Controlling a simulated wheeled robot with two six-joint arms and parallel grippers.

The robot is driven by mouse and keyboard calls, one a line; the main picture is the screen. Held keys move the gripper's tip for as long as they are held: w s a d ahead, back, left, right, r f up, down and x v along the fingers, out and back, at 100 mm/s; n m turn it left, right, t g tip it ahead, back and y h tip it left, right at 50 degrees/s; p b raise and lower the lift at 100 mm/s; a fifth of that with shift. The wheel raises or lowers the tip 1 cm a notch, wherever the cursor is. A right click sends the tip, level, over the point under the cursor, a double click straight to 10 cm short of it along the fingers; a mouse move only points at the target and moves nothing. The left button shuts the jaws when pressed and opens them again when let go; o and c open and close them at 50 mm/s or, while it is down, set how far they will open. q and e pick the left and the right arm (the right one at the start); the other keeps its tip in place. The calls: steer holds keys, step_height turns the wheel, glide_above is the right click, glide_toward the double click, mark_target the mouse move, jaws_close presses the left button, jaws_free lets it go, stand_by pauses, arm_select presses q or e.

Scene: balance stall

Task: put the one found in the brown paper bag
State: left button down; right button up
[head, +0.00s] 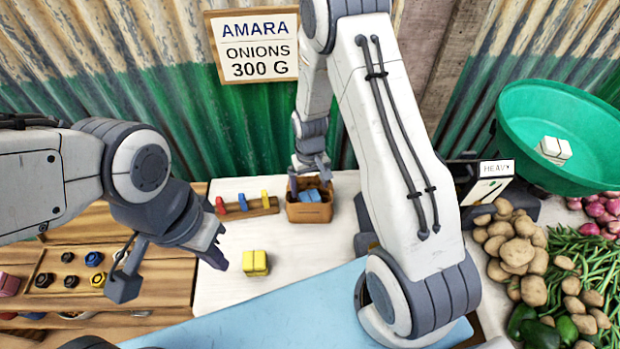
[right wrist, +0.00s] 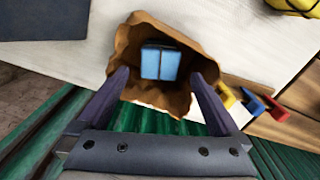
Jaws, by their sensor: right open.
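The brown paper bag (head: 309,213) stands open on the white table top at the back, near the wall. A blue block (head: 311,196) lies inside it; in the right wrist view the blue block (right wrist: 160,63) sits within the bag's crumpled rim (right wrist: 130,40). My right gripper (head: 309,180) is open above the bag, its fingers over the rim on either side of the block, apart from it. My left gripper (head: 168,274) is open and empty, left of a yellow block (head: 255,263) on the white top.
A wooden rack (head: 262,207) with red, blue and yellow pieces stands left of the bag. A white block (head: 553,149) sits in the green basin (head: 530,105). A scale labelled HEAVY (head: 490,185) and potatoes (head: 515,250) are right. A sign (head: 255,45) reads AMARA ONIONS 300 G.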

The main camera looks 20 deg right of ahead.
mark_target(310, 196)
step_height(310, 196, up, 4)
steer(key=shift+f, duration=0.25)
steer(key=s+a+r+n, duration=0.3)
steer(key=s+a+r, duration=0.5)
steer(key=a+r, duration=0.4)
steer(key=s+a+r+n+y, duration=0.1)
steer(key=s+r+n, duration=0.3)
steer(key=s+r, duration=0.4)
steer(key=s+a, duration=0.1)
steer(key=s, duration=0.6)
steer(key=shift+s, duration=0.4)
